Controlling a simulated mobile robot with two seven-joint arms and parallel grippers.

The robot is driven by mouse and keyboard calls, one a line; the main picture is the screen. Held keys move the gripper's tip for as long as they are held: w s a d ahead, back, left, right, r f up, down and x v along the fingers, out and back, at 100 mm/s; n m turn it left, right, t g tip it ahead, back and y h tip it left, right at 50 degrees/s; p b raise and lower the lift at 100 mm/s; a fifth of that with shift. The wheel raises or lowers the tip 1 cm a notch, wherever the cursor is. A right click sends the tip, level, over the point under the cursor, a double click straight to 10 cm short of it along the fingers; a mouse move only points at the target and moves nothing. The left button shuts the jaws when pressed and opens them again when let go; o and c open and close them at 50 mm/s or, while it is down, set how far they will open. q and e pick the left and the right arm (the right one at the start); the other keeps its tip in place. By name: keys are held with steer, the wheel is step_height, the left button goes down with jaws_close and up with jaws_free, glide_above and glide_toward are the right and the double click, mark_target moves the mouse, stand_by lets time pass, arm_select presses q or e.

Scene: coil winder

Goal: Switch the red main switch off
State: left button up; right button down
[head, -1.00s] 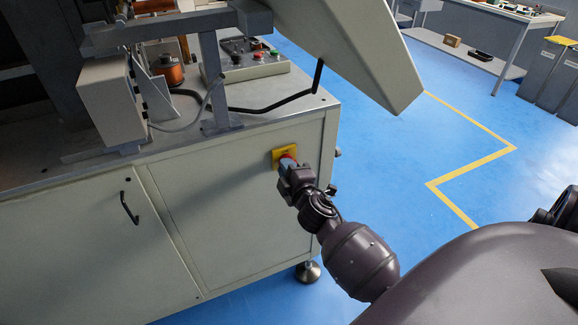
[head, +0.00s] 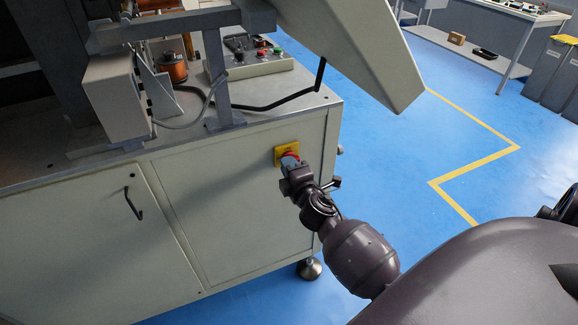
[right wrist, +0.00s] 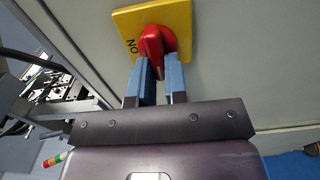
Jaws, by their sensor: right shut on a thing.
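The red main switch (head: 292,154) is a rotary knob on a yellow plate (head: 279,157) on the cabinet's front panel, near its right corner. My right gripper (head: 290,163) is at the knob, mostly covering it in the head view. In the right wrist view, the blue fingers of the right gripper (right wrist: 159,65) are shut on the red knob (right wrist: 152,40). The yellow plate (right wrist: 183,12) has dark letters, apparently ON upside down, left of the knob. Other markings cannot be made out. My left gripper is not in view.
The cabinet door has a black handle (head: 133,203) left of the switch panel. A control box (head: 255,65) with buttons stands on the cabinet top, under a large sloping panel (head: 350,40). Blue floor (head: 385,150) with a yellow line is clear to the right.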

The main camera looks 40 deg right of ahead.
steer(key=c, duration=1.1)
jaws_free()
steer(key=shift+c, duration=0.2)
steer(key=shift+s, duration=0.1)
steer(key=v, duration=1)
steer(key=shift+s, duration=0.3)
steer(key=shift+a, duration=0.15)
steer(key=shift+m, duration=0.3)
